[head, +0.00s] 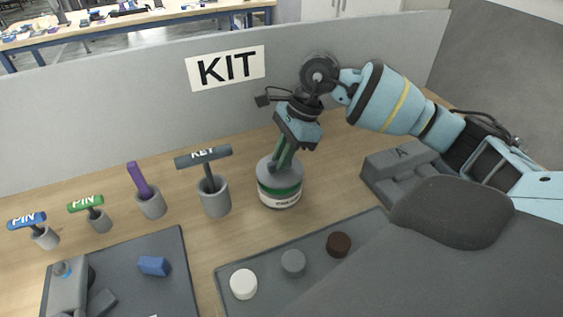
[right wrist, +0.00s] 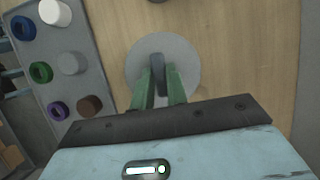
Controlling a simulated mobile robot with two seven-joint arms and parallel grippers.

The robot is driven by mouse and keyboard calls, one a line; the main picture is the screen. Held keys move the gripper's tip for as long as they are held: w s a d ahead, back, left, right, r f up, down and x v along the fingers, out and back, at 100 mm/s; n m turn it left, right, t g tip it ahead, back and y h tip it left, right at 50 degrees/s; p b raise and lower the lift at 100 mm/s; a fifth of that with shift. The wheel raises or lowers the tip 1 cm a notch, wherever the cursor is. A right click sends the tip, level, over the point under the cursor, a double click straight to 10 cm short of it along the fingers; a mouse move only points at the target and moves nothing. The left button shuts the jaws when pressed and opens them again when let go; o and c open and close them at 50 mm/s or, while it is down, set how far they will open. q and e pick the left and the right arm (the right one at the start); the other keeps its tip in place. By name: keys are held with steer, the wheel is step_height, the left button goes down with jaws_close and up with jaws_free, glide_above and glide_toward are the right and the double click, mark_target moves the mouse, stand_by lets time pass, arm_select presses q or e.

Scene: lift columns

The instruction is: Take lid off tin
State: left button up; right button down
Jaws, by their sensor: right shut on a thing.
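The tin (head: 281,193) stands upright on the wooden table below the KIT sign. It is white with a green band and a dark label. Its grey lid (head: 268,167) shows on top, and in the right wrist view the round lid (right wrist: 184,60) has a dark raised handle (right wrist: 157,72) across its middle. My right gripper (head: 281,163) points down onto the lid, and its green fingers are shut on the lid's handle. I cannot see a clear gap between lid and tin. My left gripper is not in view.
Holders with a KEY tool (head: 204,156), a purple tool (head: 138,178) and two PIN tools stand left of the tin. A tray with white, grey and brown caps (head: 338,244) lies in front. A grey block marked A (head: 400,165) is to the right. A grey panel stands behind.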

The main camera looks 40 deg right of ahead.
steer(key=s+a+r+b, duration=0.1)
steer(key=s+a, duration=0.2)
steer(key=s, duration=0.4)
steer(key=s+a+r, duration=0.1)
steer(key=s+a, duration=0.3)
steer(key=s, duration=0.3)
steer(key=shift+s+r+b, duration=0.25)
steer(key=shift+r+b, duration=0.1)
steer(key=shift+r, duration=0.05)
steer(key=shift+w, duration=0.15)
